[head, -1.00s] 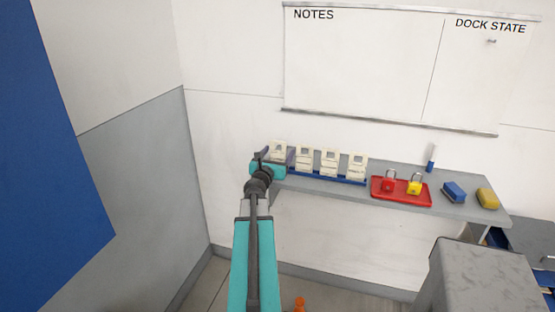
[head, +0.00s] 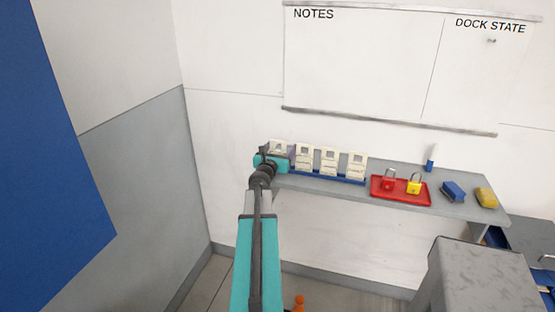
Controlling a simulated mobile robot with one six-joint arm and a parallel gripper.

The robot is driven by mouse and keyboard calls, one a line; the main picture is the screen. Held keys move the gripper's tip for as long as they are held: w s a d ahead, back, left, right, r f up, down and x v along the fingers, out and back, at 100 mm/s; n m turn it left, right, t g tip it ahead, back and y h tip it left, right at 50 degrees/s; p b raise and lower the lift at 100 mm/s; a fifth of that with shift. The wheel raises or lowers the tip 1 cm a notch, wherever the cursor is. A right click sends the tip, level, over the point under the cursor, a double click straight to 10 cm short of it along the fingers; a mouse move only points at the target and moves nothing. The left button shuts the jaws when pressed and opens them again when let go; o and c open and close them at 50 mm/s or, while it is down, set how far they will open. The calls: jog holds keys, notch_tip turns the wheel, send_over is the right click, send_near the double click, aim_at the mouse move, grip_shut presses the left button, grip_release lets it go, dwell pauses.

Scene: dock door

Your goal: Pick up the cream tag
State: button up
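Several cream tags stand upright in a row in a blue rack (head: 340,179) on the grey wall shelf. The leftmost cream tag (head: 279,145) is mostly hidden behind my gripper. The others, such as the second tag (head: 305,155), the third tag (head: 329,160) and the rightmost tag (head: 357,164), show clearly. My gripper (head: 275,158) is at the left end of the rack, in front of the leftmost tag. Its fingers are too small and covered to tell whether they are open or touch the tag.
The shelf (head: 320,188) also holds a red tray (head: 389,200) with a red padlock (head: 388,180) and a yellow padlock (head: 414,184), a blue-white bottle (head: 431,158), a blue block (head: 454,191) and a yellow block (head: 486,197). A whiteboard (head: 370,60) hangs above. A grey box-shaped unit (head: 480,275) stands at lower right.

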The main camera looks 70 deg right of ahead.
jog(key=c, duration=1.1)
jog(key=shift+r+p, duration=0.9)
jog(key=shift+r, duration=4.1)
